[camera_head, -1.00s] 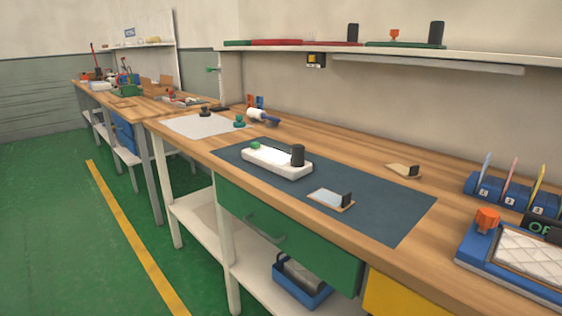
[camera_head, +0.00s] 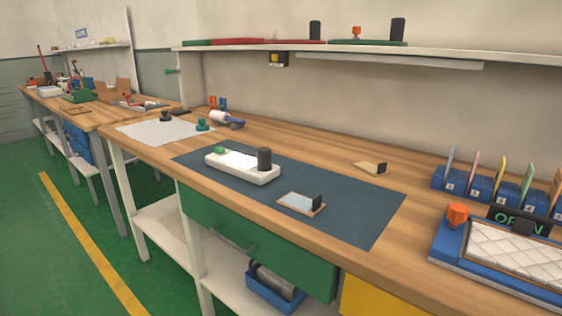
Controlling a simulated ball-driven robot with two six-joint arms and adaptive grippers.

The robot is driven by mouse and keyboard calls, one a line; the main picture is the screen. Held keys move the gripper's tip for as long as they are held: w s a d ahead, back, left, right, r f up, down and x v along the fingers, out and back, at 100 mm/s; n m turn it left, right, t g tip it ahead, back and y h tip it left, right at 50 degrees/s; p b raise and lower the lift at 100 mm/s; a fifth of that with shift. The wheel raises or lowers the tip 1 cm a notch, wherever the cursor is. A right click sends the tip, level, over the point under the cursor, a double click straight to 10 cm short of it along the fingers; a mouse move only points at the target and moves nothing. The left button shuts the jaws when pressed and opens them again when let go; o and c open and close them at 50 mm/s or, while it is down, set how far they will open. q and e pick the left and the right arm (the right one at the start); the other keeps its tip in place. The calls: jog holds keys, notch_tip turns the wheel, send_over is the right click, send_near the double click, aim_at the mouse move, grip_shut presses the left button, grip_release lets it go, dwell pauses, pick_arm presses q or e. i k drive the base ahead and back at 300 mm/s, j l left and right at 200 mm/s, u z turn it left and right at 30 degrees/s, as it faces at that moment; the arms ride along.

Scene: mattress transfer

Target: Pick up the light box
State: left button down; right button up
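A white box (camera_head: 243,172) with a bright white top lies flat on the dark blue mat (camera_head: 345,226) on the wooden workbench; it looks like the light box. A small green knob (camera_head: 220,150) sits at its left end and a black cylinder (camera_head: 264,159) stands at its right end. Neither of my grippers shows in the head view.
A small board with a pale plate (camera_head: 299,203) lies on the mat. A blue tray with white quilted padding (camera_head: 458,248) and numbered blue holders (camera_head: 480,188) stand at right. A shelf (camera_head: 345,52) runs above. Green floor is clear at left.

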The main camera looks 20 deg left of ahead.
aim_at(259, 171)
jog(key=i+j+z, duration=0.2)
jog(key=j, duration=0.35)
jog(key=i+j+z, duration=0.2)
jog(key=j, duration=0.4)
jog(key=j+z, duration=0.2)
jog(key=j, duration=0.35)
